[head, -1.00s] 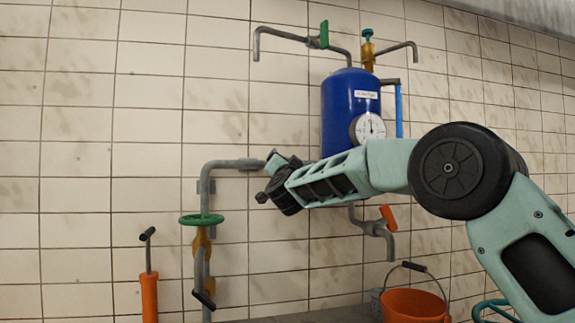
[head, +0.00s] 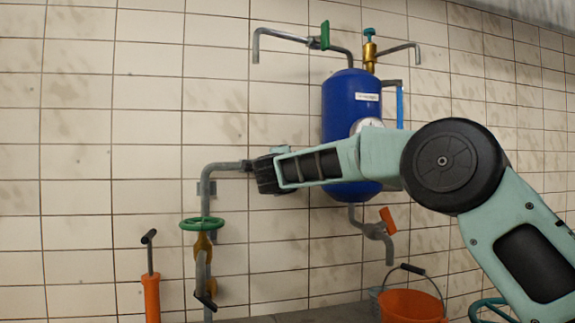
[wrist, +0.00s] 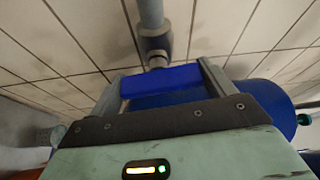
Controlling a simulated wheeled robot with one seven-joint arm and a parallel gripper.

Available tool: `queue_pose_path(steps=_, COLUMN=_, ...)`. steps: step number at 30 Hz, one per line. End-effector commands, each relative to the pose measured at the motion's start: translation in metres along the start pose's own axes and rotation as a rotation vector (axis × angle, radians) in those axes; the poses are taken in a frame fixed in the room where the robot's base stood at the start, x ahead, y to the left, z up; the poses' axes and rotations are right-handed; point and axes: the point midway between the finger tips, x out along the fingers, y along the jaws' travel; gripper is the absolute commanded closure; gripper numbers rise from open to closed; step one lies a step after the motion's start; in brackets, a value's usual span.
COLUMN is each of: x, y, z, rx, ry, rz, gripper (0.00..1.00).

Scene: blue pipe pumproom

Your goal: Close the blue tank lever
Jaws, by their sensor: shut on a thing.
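The blue tank (head: 345,105) hangs on the tiled wall, with a white label and a round gauge (head: 370,124) partly hidden by my arm. In the wrist view, the tank (wrist: 270,105) is behind and right of my gripper. A flat blue lever (wrist: 160,80) lies crosswise between the two fingers of my gripper (wrist: 158,76), which are shut on it. The lever sits just below a grey pipe joint. In the head view my gripper (head: 256,166) is at the end of the grey pipe (head: 225,166) left of the tank; the lever is hidden there.
A green-handled valve (head: 325,35) and a brass valve (head: 369,50) are above the tank. An orange lever (head: 388,219) is below it. A green wheel (head: 201,223), an orange pump (head: 150,297) and an orange bucket (head: 412,304) are lower down.

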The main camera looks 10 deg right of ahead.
Motion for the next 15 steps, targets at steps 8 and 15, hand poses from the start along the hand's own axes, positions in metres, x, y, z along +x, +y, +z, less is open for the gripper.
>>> queue_pose_path(steps=8, x=0.0006, y=0.0010, z=-0.0006, rx=0.071, ry=0.002, rz=0.031, gripper=0.41)
queue_pose_path(steps=15, x=0.0005, y=0.0015, z=-0.0005, rx=0.083, ry=0.002, rz=0.036, gripper=0.41)
